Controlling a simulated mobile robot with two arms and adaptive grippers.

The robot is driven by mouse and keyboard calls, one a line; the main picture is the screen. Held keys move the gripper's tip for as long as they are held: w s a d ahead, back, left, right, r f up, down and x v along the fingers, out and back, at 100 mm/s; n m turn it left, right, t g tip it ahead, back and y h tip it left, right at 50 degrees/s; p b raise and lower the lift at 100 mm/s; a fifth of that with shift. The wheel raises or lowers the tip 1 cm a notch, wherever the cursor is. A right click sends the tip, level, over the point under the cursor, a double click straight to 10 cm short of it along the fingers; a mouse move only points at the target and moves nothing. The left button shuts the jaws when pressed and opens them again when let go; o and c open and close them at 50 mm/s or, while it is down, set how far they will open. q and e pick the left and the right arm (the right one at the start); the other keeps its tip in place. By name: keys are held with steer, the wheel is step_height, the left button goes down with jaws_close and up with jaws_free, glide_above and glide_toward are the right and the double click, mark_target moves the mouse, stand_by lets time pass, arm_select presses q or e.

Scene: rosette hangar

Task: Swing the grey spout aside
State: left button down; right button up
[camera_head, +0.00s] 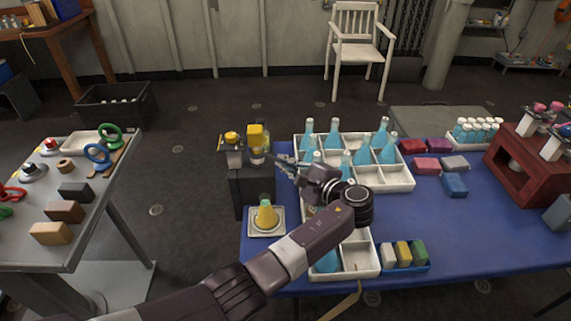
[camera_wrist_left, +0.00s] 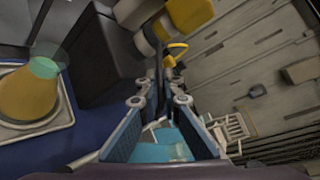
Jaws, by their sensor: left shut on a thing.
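A dispenser with a yellow block head (camera_head: 255,135) and a pale body stands on a dark box (camera_head: 252,190) at the left end of the blue table. In the left wrist view its yellow head (camera_wrist_left: 188,14) is at the top. My left gripper (camera_head: 270,156) reaches to the dispenser's right side. In the left wrist view the fingertips (camera_wrist_left: 160,92) are close together on the thin grey spout (camera_wrist_left: 157,62), which is narrow and partly hidden by the fingers. My right gripper is not in view.
A yellow-filled flask (camera_head: 266,214) stands on a pale square tray in front of the box. White divided crates (camera_head: 385,180) with blue flasks lie right of and under my left arm. A second yellow-topped device (camera_head: 231,137) stands beside the dispenser. Grey table at left.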

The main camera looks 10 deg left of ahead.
arm_select(q)
steer(key=c, duration=2.1)
jaws_free()
step_height(320, 180, up, 10)
steer(key=shift+f, duration=0.1)
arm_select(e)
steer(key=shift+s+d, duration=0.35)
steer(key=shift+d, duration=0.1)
arm_select(q)
steer(key=shift+s, duration=0.1)
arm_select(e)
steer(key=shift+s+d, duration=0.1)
